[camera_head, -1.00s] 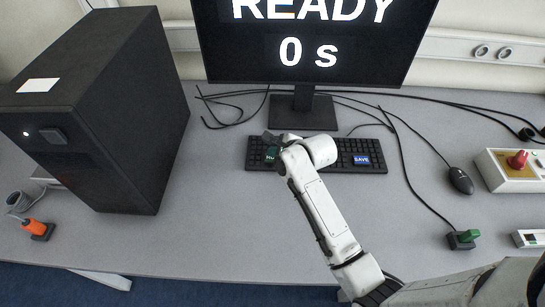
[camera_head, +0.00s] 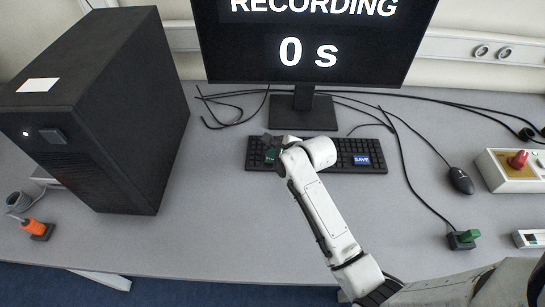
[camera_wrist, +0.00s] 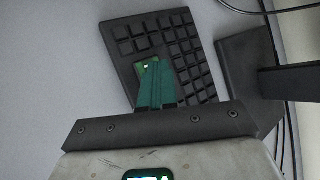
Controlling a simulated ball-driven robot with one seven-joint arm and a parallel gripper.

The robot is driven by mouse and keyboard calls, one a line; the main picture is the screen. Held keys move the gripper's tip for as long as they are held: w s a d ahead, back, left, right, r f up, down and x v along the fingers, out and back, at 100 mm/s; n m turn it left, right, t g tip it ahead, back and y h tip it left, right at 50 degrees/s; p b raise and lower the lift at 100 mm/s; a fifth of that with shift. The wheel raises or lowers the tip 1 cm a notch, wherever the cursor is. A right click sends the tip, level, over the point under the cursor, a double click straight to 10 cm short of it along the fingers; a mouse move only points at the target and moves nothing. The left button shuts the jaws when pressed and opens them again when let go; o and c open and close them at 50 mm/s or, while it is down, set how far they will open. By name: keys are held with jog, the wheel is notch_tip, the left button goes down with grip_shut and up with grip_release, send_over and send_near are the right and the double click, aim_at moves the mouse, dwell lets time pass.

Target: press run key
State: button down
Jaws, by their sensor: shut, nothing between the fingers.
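A black keyboard (camera_head: 330,165) lies on the table below the monitor; it also shows in the wrist view (camera_wrist: 140,40). The green run key (camera_head: 269,155) is at its left part, and its label is mostly hidden. In the wrist view a bit of the green key (camera_wrist: 146,67) shows at the tips of my fingers. My gripper (camera_wrist: 151,70) is shut and empty, its teal fingertips over the key; whether they touch it I cannot tell. The monitor (camera_head: 300,70) reads "RECORDING" and "0 s".
A blue "SAVE" key (camera_head: 361,160) is at the keyboard's right. A mouse (camera_head: 460,180), a green switch (camera_head: 464,239) and a box with a red knob (camera_head: 517,160) are on the right. A black computer tower (camera_head: 105,110) stands on the left. Cables lie behind the keyboard.

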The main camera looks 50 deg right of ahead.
jog(key=shift+r, duration=0.1)
jog(key=shift+r+p, duration=0.75)
jog(key=shift+p, duration=0.3)
notch_tip(320, 180, up, 5)
jog(key=p, duration=0.5)
dwell(0.4)
